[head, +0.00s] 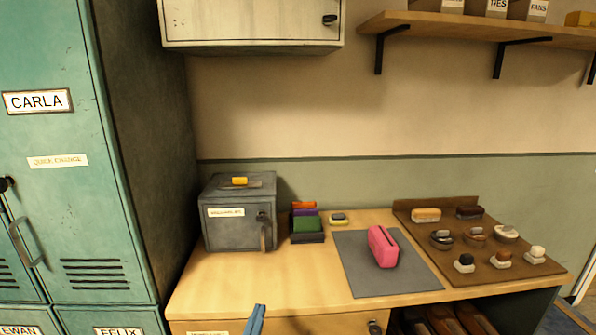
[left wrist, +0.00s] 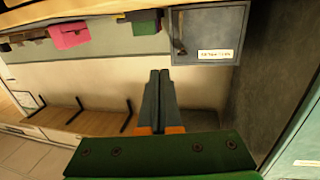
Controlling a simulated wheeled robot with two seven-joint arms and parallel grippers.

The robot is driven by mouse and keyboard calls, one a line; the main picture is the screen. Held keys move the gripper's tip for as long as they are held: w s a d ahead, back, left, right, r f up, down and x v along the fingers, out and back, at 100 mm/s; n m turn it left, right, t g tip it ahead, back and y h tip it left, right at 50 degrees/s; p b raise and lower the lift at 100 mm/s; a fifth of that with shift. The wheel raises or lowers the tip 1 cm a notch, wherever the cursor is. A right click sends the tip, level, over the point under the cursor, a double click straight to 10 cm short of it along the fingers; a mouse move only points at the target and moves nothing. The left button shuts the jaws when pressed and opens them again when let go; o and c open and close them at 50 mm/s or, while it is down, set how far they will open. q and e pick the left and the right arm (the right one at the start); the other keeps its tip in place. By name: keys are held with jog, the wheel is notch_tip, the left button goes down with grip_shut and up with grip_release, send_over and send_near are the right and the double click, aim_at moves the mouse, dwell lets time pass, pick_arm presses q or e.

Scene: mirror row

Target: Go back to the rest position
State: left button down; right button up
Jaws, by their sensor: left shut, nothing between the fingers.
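My left gripper (head: 258,312) shows only as blue fingertips at the bottom edge of the head view, in front of the wooden counter (head: 215,285). In the left wrist view its two fingers (left wrist: 160,75) are together, with nothing between them. The rest of the left arm is hidden below the frame in the head view. My right gripper is in neither view.
A grey metal box (head: 228,228), green block (head: 308,225) and pink case (head: 382,246) on a grey mat (head: 350,280) stand on the counter. A brown tray (head: 455,270) holds brushes and tins. Teal lockers (head: 60,220) rise at left; a wall cabinet (head: 245,22) hangs above.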

pick_arm(q)
jog(key=s+a+f+g, duration=0.2)
jog(key=s+f+g, duration=0.3)
jog(key=f, duration=0.9)
jog(key=s+a+f+g, duration=0.1)
jog(key=s+f+g, duration=0.2)
jog(key=s+f, duration=0.7)
jog(key=s+a+f+g, duration=0.2)
jog(key=s+f, duration=0.4)
jog(key=s, duration=0.3)
jog(key=s+a+f+g+y, duration=0.1)
jog(key=s+a+f+g, duration=0.2)
jog(key=s+f, duration=0.3)
jog(key=s+a+f+g+y, duration=0.1)
jog(key=s+a+f+g, duration=0.1)
jog(key=s+f, duration=0.4)
jog(key=s+g, duration=0.1)
jog(key=s, duration=0.4)
jog(key=shift+s+a+m, duration=0.3)
jog(key=shift+s+m, duration=0.05)
jog(key=shift+m, duration=0.05)
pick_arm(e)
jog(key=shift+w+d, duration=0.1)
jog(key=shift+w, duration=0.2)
pick_arm(q)
jog(key=shift+w, duration=0.1)
jog(key=c, duration=1.6)
grip_release()
